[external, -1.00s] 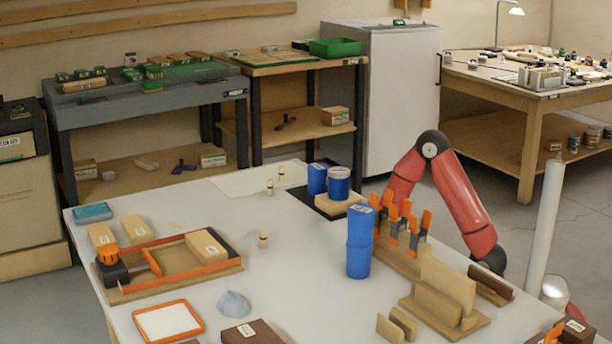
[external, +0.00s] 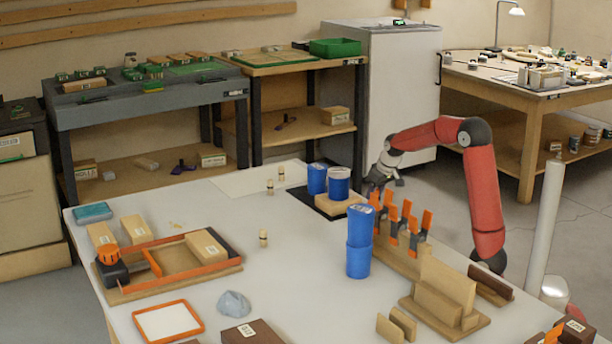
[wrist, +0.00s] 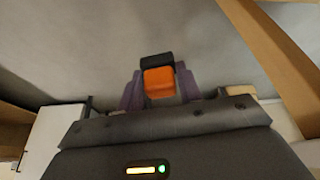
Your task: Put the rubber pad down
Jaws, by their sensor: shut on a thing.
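My gripper (external: 374,191) is at the far right edge of the table, above the back end of the clamp rack (external: 398,258) and just right of the blue cups. In the wrist view, my gripper (wrist: 160,90) is shut on an orange and black piece (wrist: 158,82), taken to be the rubber pad. It sits between the two purple-grey fingers, with its orange face towards the camera and a black strip at the far end. In the external view the held piece is too small and dark to make out.
Two blue cups (external: 338,182) stand by the dark mat (external: 302,194) close to my gripper. Stacked blue cups (external: 358,262) stand in front of the rack with its orange clamps (external: 426,220). An orange-edged tray (external: 160,262) lies left. The table's middle (external: 300,280) is clear.

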